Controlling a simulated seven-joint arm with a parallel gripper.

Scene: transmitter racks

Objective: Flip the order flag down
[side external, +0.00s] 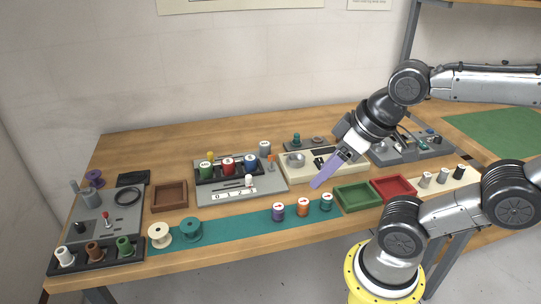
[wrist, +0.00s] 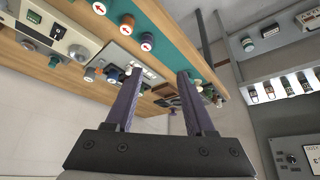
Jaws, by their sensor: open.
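My gripper (side external: 317,185) has purple fingers and hangs tilted above the bench, just right of the middle grey panel. In the wrist view its two fingers (wrist: 160,72) are spread apart with nothing between them. I cannot tell for sure which part is the order flag. A small upright orange-tipped piece (side external: 270,160) stands at the right of the middle grey panel (side external: 262,187), left of my gripper and apart from it. A small red-topped lever (side external: 106,217) stands on the left grey panel (side external: 125,203), far from my gripper.
Green, red and blue spools stand in a black rack (side external: 230,175). A cream panel (side external: 327,175) lies behind my fingers. Green (side external: 355,206) and red (side external: 393,200) trays sit to the right. Several spools stand on the teal mat (side external: 245,220), whose middle is clear.

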